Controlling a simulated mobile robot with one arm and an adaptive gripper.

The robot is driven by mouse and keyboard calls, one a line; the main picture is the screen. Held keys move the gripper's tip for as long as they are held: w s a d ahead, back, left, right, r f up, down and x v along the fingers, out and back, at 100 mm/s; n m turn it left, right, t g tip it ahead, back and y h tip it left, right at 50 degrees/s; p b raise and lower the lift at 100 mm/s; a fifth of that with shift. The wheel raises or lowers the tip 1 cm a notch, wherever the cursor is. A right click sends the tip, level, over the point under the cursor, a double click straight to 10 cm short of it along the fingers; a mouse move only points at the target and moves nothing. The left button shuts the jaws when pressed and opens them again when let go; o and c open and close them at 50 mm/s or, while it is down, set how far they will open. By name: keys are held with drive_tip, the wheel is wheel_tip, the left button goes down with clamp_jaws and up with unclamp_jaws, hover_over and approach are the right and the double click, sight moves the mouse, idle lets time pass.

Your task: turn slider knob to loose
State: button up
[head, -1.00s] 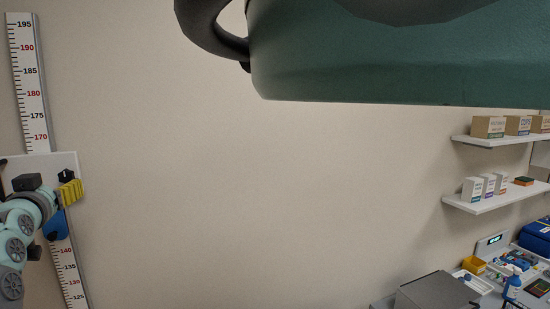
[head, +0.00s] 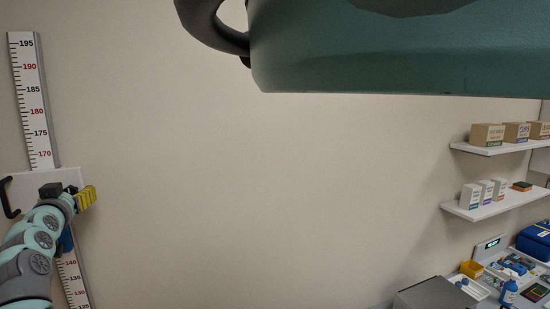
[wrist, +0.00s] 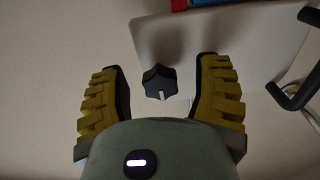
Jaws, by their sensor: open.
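The slider knob (wrist: 159,82) is black and star-shaped with a pale mark on its rim. In the wrist view it stands out from the white slider plate (wrist: 190,45), between my gripper's (wrist: 158,66) two yellow ribbed fingers. The fingers are open, with a gap on each side of the knob. In the head view my gripper (head: 86,197) is in front of the slider plate (head: 72,177) at the far left. The knob cannot be made out there.
A vertical measuring scale (head: 32,100) runs behind the plate. A black handle (wrist: 292,97) projects beside the plate. A blue part (head: 67,239) shows below my arm. Shelves (head: 500,205) and a cluttered bench are at the far right. The wall between is clear.

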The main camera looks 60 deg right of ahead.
drive_tip(key=shift+c, duration=0.2)
clamp_jaws()
idle(0.5)
drive_tip(key=shift+n, duration=0.4)
drive_tip(key=n+b, duration=0.1)
drive_tip(key=n, duration=0.2)
drive_tip(key=shift+n+b, duration=0.4)
drive_tip(key=n, duration=0.4)
drive_tip(key=shift+s+d, duration=0.1)
drive_tip(key=n, duration=0.5)
drive_tip(key=shift+r+n+p, duration=0.3)
drive_tip(key=shift+n+p, duration=0.05)
drive_tip(key=shift+n, duration=0.05)
drive_tip(key=shift+d+n+p, duration=0.1)
drive_tip(key=shift+n+p, duration=0.55)
drive_tip(key=shift+n, duration=1.25)
